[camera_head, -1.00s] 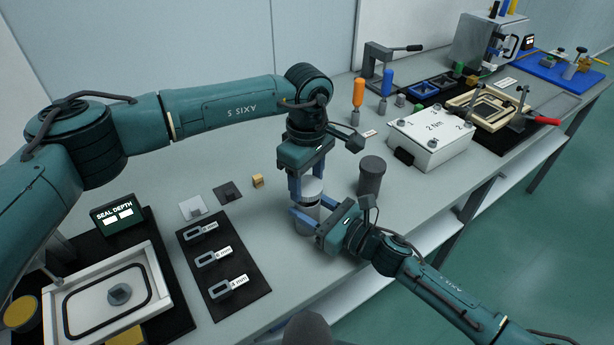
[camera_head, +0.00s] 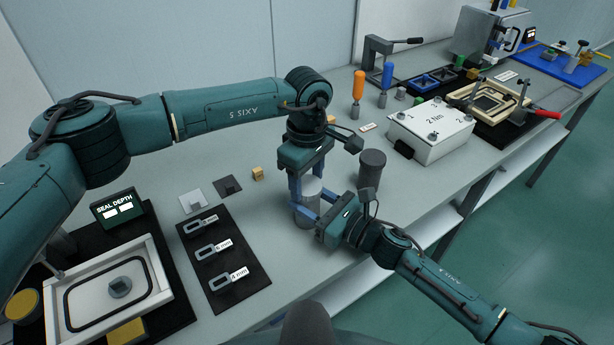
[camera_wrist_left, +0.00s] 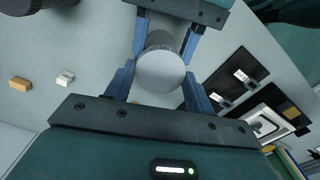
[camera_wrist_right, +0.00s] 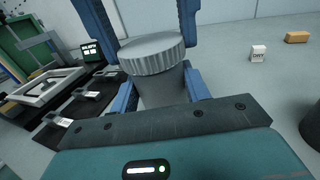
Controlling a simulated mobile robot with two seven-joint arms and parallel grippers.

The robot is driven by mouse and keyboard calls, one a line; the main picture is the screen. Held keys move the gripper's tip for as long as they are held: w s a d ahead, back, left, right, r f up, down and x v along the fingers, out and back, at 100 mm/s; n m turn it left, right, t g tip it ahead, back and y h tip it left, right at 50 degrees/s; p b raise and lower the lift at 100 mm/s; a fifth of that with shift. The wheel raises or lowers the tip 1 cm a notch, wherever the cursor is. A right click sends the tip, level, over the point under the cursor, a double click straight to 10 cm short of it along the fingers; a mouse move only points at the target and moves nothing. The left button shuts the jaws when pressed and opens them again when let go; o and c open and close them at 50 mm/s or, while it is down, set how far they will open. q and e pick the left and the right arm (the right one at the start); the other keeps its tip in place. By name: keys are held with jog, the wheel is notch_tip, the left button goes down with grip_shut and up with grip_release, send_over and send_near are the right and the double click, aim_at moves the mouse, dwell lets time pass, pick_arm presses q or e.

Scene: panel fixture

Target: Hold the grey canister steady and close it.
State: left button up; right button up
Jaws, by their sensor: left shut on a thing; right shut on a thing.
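The light grey canister (camera_head: 307,216) stands upright on the bench, and its body also shows in the right wrist view (camera_wrist_right: 163,88). My right gripper (camera_head: 312,212) is shut around the body from the side. The ribbed round lid (camera_wrist_right: 152,52) is at the canister's mouth, with no clear gap visible in the right wrist view. My left gripper (camera_head: 311,188) is above and shut on the lid, whose flat top faces the left wrist camera (camera_wrist_left: 161,72). The fingers of both grippers are close together. Whether the lid is fully seated cannot be told.
A dark grey canister (camera_head: 371,168) stands just right of my grippers. A black mat (camera_head: 245,287) with gauge pieces and a seal frame (camera_head: 160,282) are to the left. A white box (camera_head: 433,128) and screwdrivers (camera_head: 357,86) stand farther back. The bench's front edge is close.

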pick_arm(q)
jog(key=shift+f, duration=0.55)
jog(key=m, duration=0.5)
jog(key=shift+m, duration=0.3)
jog(key=m, duration=0.8)
jog(key=shift+m, duration=0.3)
jog(key=m, duration=0.5)
jog(key=shift+d, duration=0.1)
jog(key=o, duration=0.9)
